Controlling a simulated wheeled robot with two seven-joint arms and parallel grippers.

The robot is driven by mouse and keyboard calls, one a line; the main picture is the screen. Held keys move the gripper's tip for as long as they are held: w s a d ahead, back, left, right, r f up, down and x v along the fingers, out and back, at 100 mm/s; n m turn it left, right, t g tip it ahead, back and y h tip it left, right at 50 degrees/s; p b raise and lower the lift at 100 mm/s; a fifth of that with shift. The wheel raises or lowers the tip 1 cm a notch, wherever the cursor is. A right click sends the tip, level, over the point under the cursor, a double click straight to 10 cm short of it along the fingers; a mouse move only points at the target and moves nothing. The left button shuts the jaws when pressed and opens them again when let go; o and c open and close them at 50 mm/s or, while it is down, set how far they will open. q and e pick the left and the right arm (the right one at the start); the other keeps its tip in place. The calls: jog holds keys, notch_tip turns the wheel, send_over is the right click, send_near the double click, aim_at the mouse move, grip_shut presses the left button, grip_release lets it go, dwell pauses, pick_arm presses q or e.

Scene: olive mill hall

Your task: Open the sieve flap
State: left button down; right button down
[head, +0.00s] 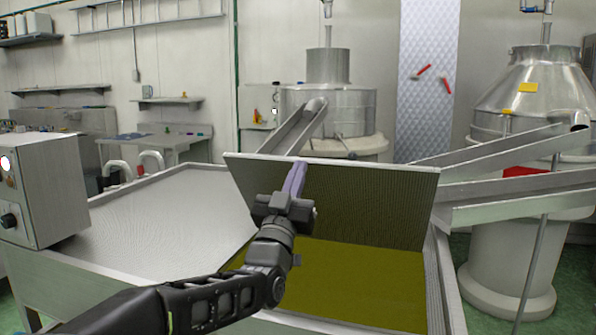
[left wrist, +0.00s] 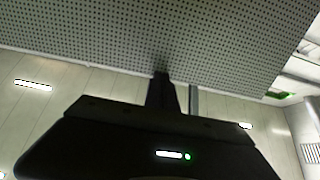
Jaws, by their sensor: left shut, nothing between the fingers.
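The sieve flap (head: 375,200) is a perforated metal panel that stands steeply raised over the tank. Below and in front of it the opening shows olive-green liquid (head: 350,285). My left gripper (head: 296,174) is in front of the flap's near face, with its fingers shut, empty and pointing up toward the top edge. In the left wrist view the perforated flap (left wrist: 200,40) fills the top, and the dark fingers (left wrist: 161,92) reach to it. Whether they touch it I cannot tell for sure. My right gripper is not in view.
The fixed perforated sieve top (head: 160,215) lies left of the opening. A grey control box (head: 45,190) with a knob stands at the left. Metal chutes (head: 520,195) come in from the right, and another chute (head: 300,128) slopes down behind the flap. Steel separators (head: 335,105) stand behind.

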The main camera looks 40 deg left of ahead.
pick_arm(q)
jog(key=w+r+p, duration=0.1)
jog(key=p, duration=0.1)
jog(key=w+a+r+g+p, duration=0.1)
jog(key=w+r+p, duration=0.1)
jog(key=w+a+r+g+p, duration=0.1)
jog(key=w+r+p, duration=0.1)
jog(key=shift+w+r+h, duration=0.15)
jog(key=shift+w+h, duration=0.05)
jog(key=shift+h, duration=0.2)
jog(key=w+a+r+g+h+p, duration=0.1)
jog(key=w+a+r+g+p, duration=0.1)
jog(key=w+p, duration=0.6)
jog(key=shift+a+g, duration=0.35)
jog(key=shift+g, duration=0.25)
jog(key=shift+f, duration=0.1)
